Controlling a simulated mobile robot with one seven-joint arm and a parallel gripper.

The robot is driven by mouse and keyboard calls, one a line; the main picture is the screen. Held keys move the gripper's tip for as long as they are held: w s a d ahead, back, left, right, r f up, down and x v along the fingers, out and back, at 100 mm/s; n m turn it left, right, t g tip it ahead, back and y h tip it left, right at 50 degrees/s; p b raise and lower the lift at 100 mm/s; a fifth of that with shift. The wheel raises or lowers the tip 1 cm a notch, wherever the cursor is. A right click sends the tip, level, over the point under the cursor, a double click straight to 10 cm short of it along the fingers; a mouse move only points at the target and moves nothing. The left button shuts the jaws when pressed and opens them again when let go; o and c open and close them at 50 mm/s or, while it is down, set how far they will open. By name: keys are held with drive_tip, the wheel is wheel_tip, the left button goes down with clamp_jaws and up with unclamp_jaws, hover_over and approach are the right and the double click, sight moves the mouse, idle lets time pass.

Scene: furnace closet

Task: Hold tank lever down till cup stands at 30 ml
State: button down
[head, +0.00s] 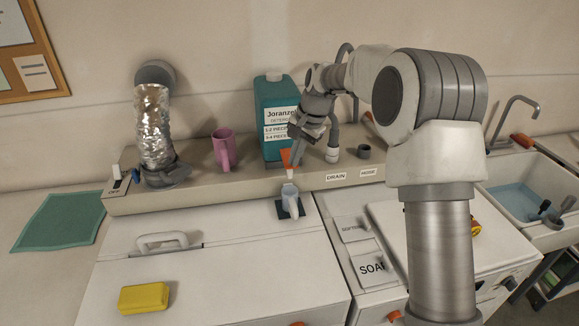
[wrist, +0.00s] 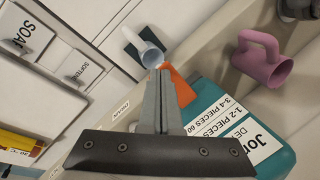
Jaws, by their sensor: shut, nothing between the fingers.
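The teal detergent tank (head: 277,100) stands on the shelf, its label partly readable. Its orange lever (head: 287,158) is at the lower front, above a white spout. The small pale blue cup (head: 290,194) stands on a dark square pad below the spout. My gripper (head: 296,160) is shut and empty, right beside the lever. In the wrist view the fingertips (wrist: 161,72) overlap the edge of the orange lever (wrist: 180,86), with the cup (wrist: 151,57) just beyond. I cannot tell whether they touch the lever. The liquid level and the cup's marks are not readable.
A pink mug (head: 223,149) stands left of the tank, with a foil duct (head: 154,125) farther left. A grey hose and DRAIN label (head: 336,177) are to the right. A yellow sponge (head: 143,298) lies on the front lid. The sink (head: 525,190) is far right.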

drive_tip(key=shift+f, duration=0.15)
drive_tip(key=shift+s+f+b, duration=0.15)
drive_tip(key=shift+f+b, duration=0.35)
drive_tip(key=shift+f, duration=0.05)
drive_tip(key=shift+s+f+b, duration=0.15)
drive_tip(key=shift+f+b, duration=0.35)
drive_tip(key=shift+f, duration=0.1)
drive_tip(key=shift+f, duration=0.15)
idle(2.7)
drive_tip(key=r+p, duration=0.1)
drive_tip(key=r, duration=0.1)
drive_tip(key=r+p, duration=0.2)
drive_tip(key=shift+w+r, duration=0.2)
drive_tip(key=shift+r, duration=0.05)
idle(0.5)
